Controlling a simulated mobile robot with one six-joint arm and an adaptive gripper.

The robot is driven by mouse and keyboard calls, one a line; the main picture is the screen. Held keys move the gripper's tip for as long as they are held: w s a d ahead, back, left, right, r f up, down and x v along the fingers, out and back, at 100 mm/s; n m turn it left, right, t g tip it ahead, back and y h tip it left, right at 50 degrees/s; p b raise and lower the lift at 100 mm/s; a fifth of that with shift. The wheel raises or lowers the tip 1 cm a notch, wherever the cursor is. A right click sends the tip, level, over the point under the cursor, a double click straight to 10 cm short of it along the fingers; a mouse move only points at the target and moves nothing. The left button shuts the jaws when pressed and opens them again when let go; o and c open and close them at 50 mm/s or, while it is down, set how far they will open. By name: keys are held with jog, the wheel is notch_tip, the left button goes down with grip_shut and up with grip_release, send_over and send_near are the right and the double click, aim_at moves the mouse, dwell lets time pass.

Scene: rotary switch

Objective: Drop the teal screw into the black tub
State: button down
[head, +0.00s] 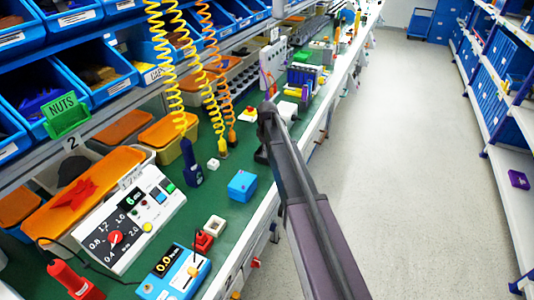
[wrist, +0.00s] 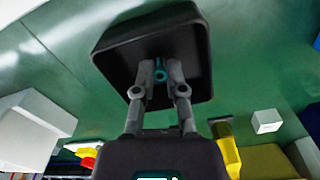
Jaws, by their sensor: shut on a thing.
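The black tub (wrist: 117,52) shows in the wrist view, with its open inside in front of my gripper (wrist: 160,76). The two grey fingers are closed around a small teal screw (wrist: 159,67), which sits between the fingertips and shows against the tub's dark inside. The fingertips overlap the tub in this view; I cannot tell how far they are above its floor. In the head view my arm reaches over the bench from the lower right, and its end is at the bench's front part. The screw is hidden there.
The green bench (head: 222,206) carries a blue box (head: 242,186), a white dial panel (head: 130,222) and a blue meter (head: 174,272). Coiled yellow and orange cords hang at the left of my arm. A white block (wrist: 266,121) stands near the tub. The aisle is clear.

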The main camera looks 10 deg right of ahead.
jog(key=shift+f, duration=0.2)
jog(key=c, duration=0.7)
grip_release()
jog(key=shift+r, duration=0.15)
notch_tip(320, 180, up, 12)
jog(key=p, duration=1.2)
jog(key=shift+r, duration=0.1)
jog(key=shift+s, duration=0.1)
jog(key=s+m, duration=0.7)
jog(key=s, duration=2.2)
jog(key=shift+m, duration=0.4)
